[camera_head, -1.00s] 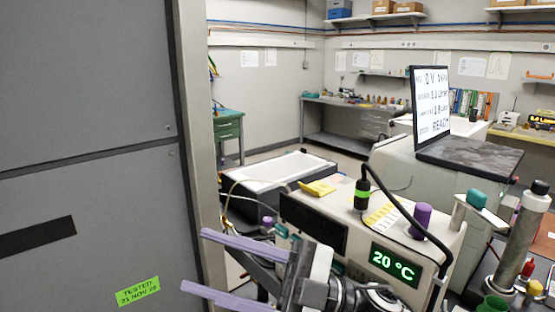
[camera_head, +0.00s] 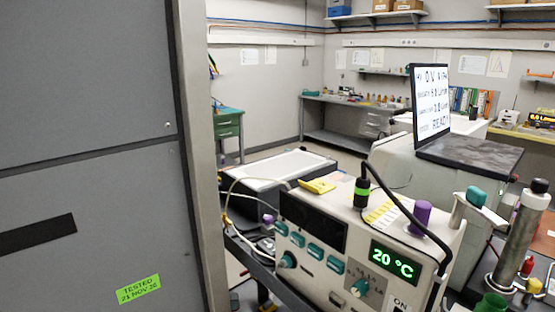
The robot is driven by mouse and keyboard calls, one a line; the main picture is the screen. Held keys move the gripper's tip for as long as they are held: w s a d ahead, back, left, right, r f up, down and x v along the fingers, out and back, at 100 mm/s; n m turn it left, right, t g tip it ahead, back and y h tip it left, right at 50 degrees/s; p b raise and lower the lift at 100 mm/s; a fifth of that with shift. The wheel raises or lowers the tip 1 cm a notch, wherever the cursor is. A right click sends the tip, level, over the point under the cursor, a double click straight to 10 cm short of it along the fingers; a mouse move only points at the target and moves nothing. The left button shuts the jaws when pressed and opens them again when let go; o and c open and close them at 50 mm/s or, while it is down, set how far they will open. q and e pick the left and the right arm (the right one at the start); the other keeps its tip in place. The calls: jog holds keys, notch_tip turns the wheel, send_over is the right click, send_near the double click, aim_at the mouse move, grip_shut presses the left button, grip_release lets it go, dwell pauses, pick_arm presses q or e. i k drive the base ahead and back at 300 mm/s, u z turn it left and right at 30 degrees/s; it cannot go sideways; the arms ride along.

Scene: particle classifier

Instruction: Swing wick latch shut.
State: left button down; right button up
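No part in view is clearly marked as the wick latch. A teal-topped lever or handle (camera_head: 476,197) on a pale bracket stands at the right, beside an upright metal cylinder (camera_head: 519,238) with a dark cap. I cannot tell whether this is the latch, or whether it is open or shut. Neither gripper is in view.
A large grey cabinet (camera_head: 90,120) fills the left side. A laptop-like screen reading "READY" (camera_head: 431,103) stands on a grey unit behind the box. A yellow item (camera_head: 317,186) lies on the box's top. A green cup (camera_head: 491,303) and red-topped item (camera_head: 527,265) crowd the lower right.

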aim_at(474, 199)
jog(key=u, duration=0.95)
jog(key=k, duration=1.4)
jog(key=z, duration=0.75)
